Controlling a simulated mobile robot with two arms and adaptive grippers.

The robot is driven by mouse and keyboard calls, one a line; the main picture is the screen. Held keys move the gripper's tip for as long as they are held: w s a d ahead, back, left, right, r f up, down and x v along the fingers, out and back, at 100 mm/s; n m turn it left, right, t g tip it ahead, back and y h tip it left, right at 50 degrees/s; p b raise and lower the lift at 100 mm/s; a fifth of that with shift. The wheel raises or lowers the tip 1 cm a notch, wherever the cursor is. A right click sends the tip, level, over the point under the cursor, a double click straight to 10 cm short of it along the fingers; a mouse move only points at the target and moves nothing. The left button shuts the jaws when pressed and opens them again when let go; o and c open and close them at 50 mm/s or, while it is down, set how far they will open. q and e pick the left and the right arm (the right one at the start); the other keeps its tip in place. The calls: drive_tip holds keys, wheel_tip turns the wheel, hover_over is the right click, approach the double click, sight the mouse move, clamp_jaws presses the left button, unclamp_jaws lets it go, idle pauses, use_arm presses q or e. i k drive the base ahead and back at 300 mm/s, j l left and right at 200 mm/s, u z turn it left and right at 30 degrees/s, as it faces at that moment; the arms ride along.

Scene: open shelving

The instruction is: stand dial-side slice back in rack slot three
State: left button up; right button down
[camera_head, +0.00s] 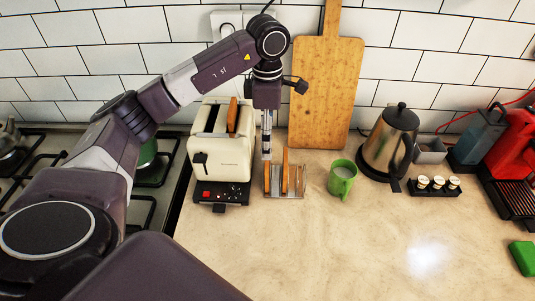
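The cream toaster (221,158) stands left of centre, with a lever on its front and a red switch and small knobs on its dark base. One brown slice (232,115) sticks up from its right slot; no slice shows above the left slot. The wire rack (272,190) stands just right of the toaster. It holds upright brown slices, a taller one (285,170) and others partly hidden beside it. My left gripper (267,156) points down above the rack's left end. Its fingers are seen nearly edge-on, so their gap is unclear. My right gripper is out of view.
A green mug (342,179) stands right of the rack, with a steel kettle (388,143) beyond it. A wooden board (325,90) leans on the wall behind. The stove (150,205) is left of the toaster. The front counter is clear.

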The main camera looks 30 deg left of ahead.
sight(295, 185)
drive_tip(key=k+l, duration=1.2)
drive_tip(key=k, duration=0.1)
